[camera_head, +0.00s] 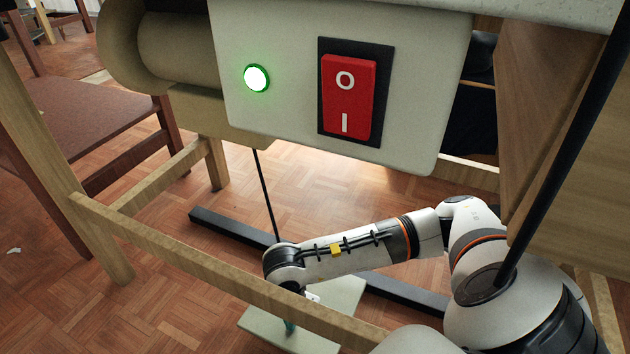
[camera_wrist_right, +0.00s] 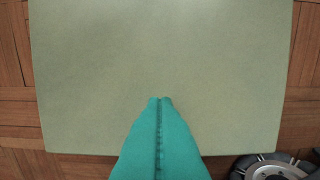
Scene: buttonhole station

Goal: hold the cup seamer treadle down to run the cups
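The treadle is a pale green plate (camera_head: 345,293) on the floor under the machine, partly hidden by a wooden rail in the head view. It fills most of the right wrist view (camera_wrist_right: 160,55). My right gripper (camera_head: 290,327) points down over the plate, its teal fingers partly hidden behind the rail. In the right wrist view its fingertips (camera_wrist_right: 160,100) are together with nothing between them, over the plate's near half. I cannot tell whether they touch or press it. My left gripper is out of view.
The machine's pale panel (camera_head: 285,115) carries a lit green lamp (camera_head: 256,78) and a red rocker switch (camera_head: 346,97). A wooden rail (camera_head: 200,265) crosses in front of the treadle. A thin rod (camera_head: 265,195) drops toward it. A dark floor bar (camera_head: 232,228) lies behind.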

